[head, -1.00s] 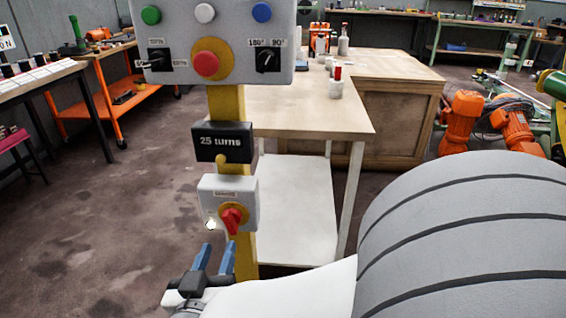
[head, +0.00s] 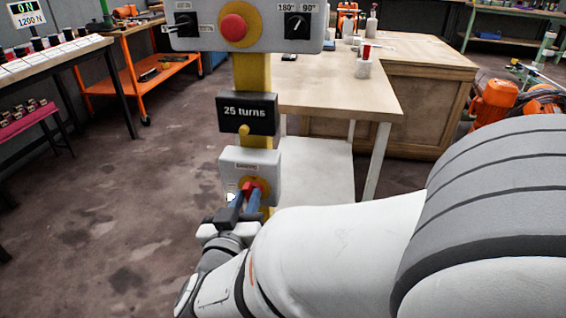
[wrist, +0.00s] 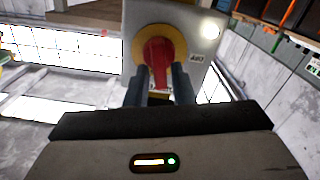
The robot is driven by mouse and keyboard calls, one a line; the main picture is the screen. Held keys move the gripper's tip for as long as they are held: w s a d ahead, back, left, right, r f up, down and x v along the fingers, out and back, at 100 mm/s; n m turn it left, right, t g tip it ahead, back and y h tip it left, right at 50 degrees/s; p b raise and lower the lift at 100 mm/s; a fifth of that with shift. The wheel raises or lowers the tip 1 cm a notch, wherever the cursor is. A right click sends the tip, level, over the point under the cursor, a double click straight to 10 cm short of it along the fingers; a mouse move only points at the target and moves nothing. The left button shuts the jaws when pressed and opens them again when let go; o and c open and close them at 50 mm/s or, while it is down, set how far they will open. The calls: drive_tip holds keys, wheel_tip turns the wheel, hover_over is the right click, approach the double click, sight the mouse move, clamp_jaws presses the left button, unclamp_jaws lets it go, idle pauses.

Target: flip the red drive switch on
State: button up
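The red drive switch (head: 249,188) is a rotary handle on a yellow ring, on a small grey box (head: 264,165) fixed to the yellow post. In the wrist view the red handle (wrist: 158,62) points down toward my gripper, and an OFF label shows to its right. My gripper (head: 244,198) is at the switch from below. In the wrist view its two dark fingers (wrist: 161,72) are apart, one on each side of the handle's lower end. I cannot tell whether they touch it. A lit white lamp (wrist: 209,28) is on the box.
Above the switch are a "25 turns" display (head: 247,113) and a larger grey control panel (head: 270,40) with a red button and a 180°/90° selector. A wooden table (head: 345,85) stands behind the post. Open floor lies to the left.

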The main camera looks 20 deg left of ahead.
clamp_jaws()
drive_tip(key=shift+d+m+b, duration=0.2)
drive_tip(key=shift+m+b, duration=0.4)
drive_tip(key=shift+m, duration=1)
drive_tip(key=shift+o, duration=1.6)
unclamp_jaws()
